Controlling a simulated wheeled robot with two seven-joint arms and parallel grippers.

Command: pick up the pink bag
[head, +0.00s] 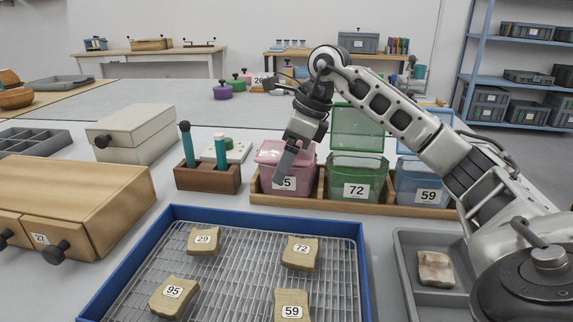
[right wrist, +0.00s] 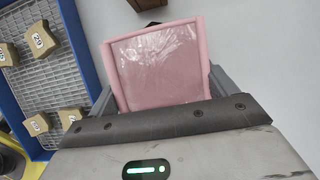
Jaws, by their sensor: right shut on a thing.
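My left gripper is not in view.
A green bag (head: 356,175) labelled 72 and a blue bag (head: 425,182) labelled 59 stand beside it. A blue-rimmed tray (head: 364,260) with numbered sherds lies in front. A wooden holder (head: 207,180) with teal-handled tools stands left. A grey tray (head: 405,265) holds a sherd at right.

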